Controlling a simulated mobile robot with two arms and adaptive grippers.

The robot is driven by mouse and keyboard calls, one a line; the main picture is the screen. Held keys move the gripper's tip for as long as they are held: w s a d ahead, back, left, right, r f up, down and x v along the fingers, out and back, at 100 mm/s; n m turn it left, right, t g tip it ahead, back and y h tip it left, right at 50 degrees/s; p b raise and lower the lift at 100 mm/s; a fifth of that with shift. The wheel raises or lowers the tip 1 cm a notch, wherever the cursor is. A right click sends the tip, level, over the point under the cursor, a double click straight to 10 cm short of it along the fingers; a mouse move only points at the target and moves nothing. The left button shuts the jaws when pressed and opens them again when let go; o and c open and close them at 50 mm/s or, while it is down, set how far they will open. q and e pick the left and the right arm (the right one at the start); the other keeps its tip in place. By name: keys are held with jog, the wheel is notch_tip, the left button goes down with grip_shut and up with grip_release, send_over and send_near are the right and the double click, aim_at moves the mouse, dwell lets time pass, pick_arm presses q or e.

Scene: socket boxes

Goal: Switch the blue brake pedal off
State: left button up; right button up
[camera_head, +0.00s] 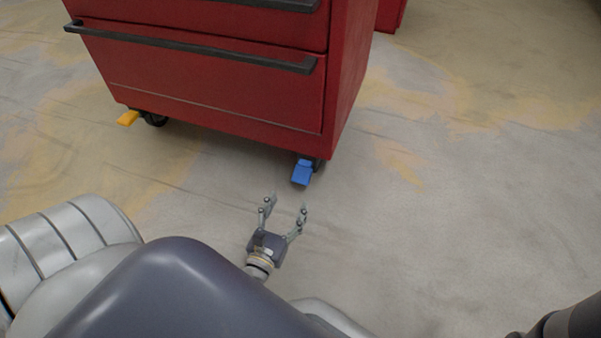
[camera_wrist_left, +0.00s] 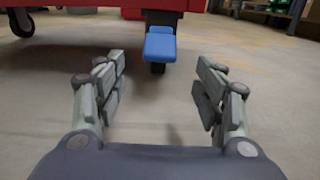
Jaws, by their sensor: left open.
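The blue brake pedal (camera_head: 302,172) is on the caster at the red cabinet's near right corner. My left gripper (camera_head: 287,204) is open and empty, low over the floor, a short way in front of the pedal and apart from it. In the left wrist view the blue pedal (camera_wrist_left: 160,45) shows ahead, between and beyond the two open fingers of my left gripper (camera_wrist_left: 160,85). A dark caster wheel shows behind and below it. My right gripper is not seen.
The red drawer cabinet (camera_head: 200,75) stands on casters, with dark bar handles. The floor (camera_head: 450,200) right of the cabinet is clear. Shelving (camera_wrist_left: 280,12) shows at the far right in the wrist view.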

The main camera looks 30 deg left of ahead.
aim_at(300, 180)
pick_arm(q)
jog(key=b+x, duration=0.3)
jog(key=x, duration=0.6)
jog(key=shift+w+b, duration=0.3)
jog(key=shift+b, duration=0.1)
jog(key=shift+w+a, duration=0.1)
jog(key=shift+w, duration=0.3)
jog(key=shift+c, duration=0.3)
